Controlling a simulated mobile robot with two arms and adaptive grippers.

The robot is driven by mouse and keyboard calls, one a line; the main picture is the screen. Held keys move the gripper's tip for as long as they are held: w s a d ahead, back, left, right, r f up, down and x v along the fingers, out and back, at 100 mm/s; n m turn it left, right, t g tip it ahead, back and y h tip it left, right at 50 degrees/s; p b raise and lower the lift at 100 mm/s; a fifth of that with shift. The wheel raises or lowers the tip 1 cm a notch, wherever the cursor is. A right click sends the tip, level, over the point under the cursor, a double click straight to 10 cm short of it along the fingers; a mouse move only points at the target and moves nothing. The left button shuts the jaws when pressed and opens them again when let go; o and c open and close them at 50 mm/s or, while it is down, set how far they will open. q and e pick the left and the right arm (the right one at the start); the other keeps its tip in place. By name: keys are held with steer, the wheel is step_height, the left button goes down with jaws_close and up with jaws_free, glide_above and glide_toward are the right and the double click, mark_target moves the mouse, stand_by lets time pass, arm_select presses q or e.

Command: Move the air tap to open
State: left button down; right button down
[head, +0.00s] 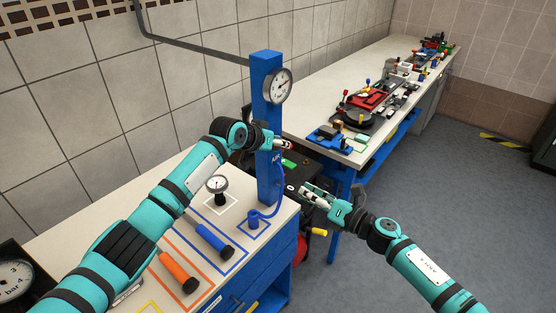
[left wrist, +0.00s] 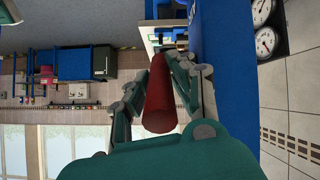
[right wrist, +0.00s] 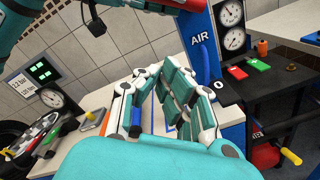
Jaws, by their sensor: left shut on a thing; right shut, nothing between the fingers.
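The blue air post (head: 264,110), marked AIR, stands at the right end of the near bench; it also shows in the right wrist view (right wrist: 198,30). My left gripper (head: 284,144) is beside the post at its upper half. In the left wrist view it is shut around a dark red bar-like handle (left wrist: 160,95), which looks like the air tap's lever. The tap's body is hidden in the head view. My right gripper (head: 316,192) is shut and empty, right of the post and lower; its fingers also show in the right wrist view (right wrist: 165,100).
The near bench (head: 190,165) holds a small gauge (head: 217,186), a blue cylinder (head: 213,240) and an orange cylinder (head: 178,271). A dark machine (right wrist: 270,90) stands behind the post. A long bench (head: 300,125) runs back; the floor at right is clear.

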steer(key=w+a+r+n, duration=0.1)
steer(key=w+a+r, duration=0.3)
steer(key=w+a, duration=0.3)
steer(key=shift+w+a+r+n+g+y, duration=0.3)
steer(key=shift+w+a+g, duration=0.1)
steer(key=shift+a, duration=0.3)
